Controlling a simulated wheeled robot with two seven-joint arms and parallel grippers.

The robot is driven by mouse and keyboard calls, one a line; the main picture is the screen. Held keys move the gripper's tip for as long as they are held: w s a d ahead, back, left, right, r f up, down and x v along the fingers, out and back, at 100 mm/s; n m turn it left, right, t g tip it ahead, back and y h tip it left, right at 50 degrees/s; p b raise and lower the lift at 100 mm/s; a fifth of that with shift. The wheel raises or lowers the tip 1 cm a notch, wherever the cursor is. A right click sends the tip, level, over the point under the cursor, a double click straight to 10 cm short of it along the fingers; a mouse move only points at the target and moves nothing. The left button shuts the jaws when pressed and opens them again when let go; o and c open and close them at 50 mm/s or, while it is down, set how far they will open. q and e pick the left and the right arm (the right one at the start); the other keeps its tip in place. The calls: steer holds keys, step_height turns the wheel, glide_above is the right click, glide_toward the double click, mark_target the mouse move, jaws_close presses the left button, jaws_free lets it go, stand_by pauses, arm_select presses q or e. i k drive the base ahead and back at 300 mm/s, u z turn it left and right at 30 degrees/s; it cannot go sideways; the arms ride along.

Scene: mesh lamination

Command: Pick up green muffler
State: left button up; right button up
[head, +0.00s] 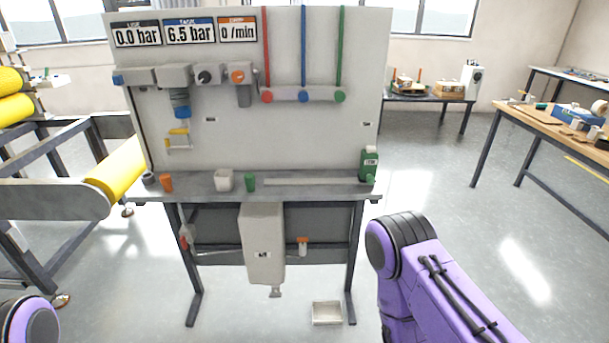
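A small green cylinder (250,182), which appears to be the green muffler, stands upright on the grey shelf (215,191) of the panel stand. It is right of a white cup (223,180). Neither of my grippers is in view. Only a purple link of my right arm shows at the lower right and a small part of my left arm at the lower left corner. Both are apart from the shelf.
An orange cylinder (166,182) and a dark ring (148,178) are left on the shelf. A green bottle (369,165) stands at its right end, beyond a pale strip (310,181). The upright panel (300,140) rises behind. A white tray (327,313) lies on the floor.

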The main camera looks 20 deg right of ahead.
mark_target(249, 178)
steer(key=z, duration=0.55)
steer(key=i, duration=0.7)
steer(key=z, duration=0.25)
